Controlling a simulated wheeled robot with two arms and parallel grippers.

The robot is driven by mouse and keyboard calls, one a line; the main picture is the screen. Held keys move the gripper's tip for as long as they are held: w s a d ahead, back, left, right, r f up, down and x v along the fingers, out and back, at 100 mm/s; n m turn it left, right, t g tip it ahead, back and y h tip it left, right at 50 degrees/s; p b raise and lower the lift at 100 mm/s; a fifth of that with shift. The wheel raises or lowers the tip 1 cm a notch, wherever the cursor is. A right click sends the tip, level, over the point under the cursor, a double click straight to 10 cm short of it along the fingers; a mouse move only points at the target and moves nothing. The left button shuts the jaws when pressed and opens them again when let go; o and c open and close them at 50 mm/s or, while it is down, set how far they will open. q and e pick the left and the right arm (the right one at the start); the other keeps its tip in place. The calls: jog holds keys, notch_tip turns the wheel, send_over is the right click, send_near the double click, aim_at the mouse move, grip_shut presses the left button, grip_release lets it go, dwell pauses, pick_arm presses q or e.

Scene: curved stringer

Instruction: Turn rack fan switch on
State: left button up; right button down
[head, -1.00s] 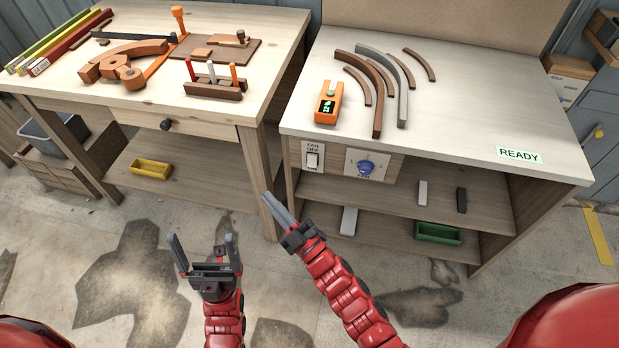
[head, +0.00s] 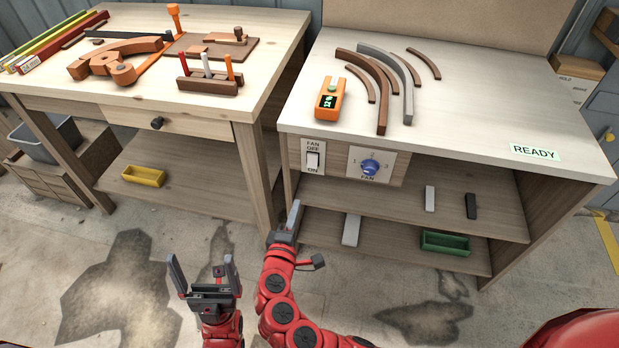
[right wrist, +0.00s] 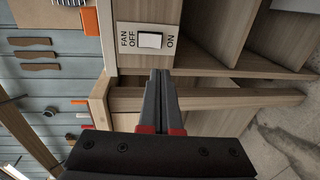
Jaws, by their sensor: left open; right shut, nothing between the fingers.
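The fan switch (head: 312,160) is a white rocker on a plate marked FAN, OFF above and ON below, on the front of the right bench. It also shows in the right wrist view (right wrist: 150,40), turned sideways, with OFF to its left and ON to its right. My right gripper (head: 294,213) is shut and empty, below and a little left of the switch plate, apart from it. In the right wrist view its closed fingers (right wrist: 158,75) point toward the plate.
A blue fan knob (head: 370,167) marked with numbers sits right of the switch. Shelves below hold a green bin (head: 445,243). The left bench's leg (head: 257,180) stands close left.

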aim_at(312, 167)
jog(key=shift+s+d+r+h, duration=0.15)
jog(key=shift+d+r+h, duration=0.05)
jog(key=shift+d+h, duration=0.1)
jog(key=x, duration=1.4)
jog(key=shift+f, duration=0.2)
jog(key=shift+b, duration=0.9)
jog(key=shift+f, duration=0.1)
